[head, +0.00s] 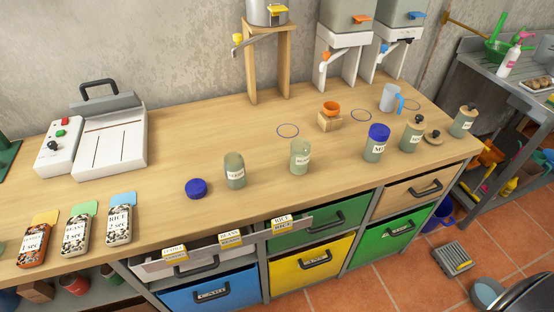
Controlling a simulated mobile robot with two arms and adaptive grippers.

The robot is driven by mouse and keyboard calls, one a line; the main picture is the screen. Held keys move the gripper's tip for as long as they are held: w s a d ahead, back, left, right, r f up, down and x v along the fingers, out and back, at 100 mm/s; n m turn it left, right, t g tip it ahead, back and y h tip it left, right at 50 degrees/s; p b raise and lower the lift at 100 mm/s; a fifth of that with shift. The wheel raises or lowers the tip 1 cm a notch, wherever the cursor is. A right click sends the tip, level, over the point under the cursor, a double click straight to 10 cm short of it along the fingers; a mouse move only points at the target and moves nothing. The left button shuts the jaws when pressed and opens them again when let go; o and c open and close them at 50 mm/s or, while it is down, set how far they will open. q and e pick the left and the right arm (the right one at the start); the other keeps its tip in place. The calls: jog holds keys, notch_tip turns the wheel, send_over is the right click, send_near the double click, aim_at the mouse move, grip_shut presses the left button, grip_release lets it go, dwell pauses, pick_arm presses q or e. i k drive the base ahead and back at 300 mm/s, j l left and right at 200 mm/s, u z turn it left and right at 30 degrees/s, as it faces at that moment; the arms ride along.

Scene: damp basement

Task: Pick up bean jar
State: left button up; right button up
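Several glass jars with white labels stand upright on the wooden worktop (190,205). An open jar (234,172) stands left of centre, with a blue lid (196,188) lying beside it. A second open jar (300,157) stands at the centre. A third jar (376,143) wears a blue lid. The labels are too small to read surely, so I cannot tell which is the bean jar. Neither of my grippers is in view.
Dispensers (345,50) line the wall behind. An orange cup on a wooden block (330,122) and a grey mug (389,98) stand behind the jars. A white sealing machine (110,140) and filled bags (75,233) are at left. A loose lid (432,137) lies among the right-hand jars.

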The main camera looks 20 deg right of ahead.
aim_at(300, 157)
jog(key=j+z, duration=0.1)
jog(key=j, duration=0.35)
jog(key=j+z, duration=0.15)
jog(key=j, duration=0.25)
jog(key=k+j+z, duration=0.1)
jog(key=j, duration=0.3)
jog(key=k+j+z, duration=0.15)
jog(key=j, duration=0.25)
jog(key=j+z, duration=0.1)
jog(key=j, duration=0.35)
jog(key=k+j+z, duration=0.15)
jog(key=j, duration=0.2)
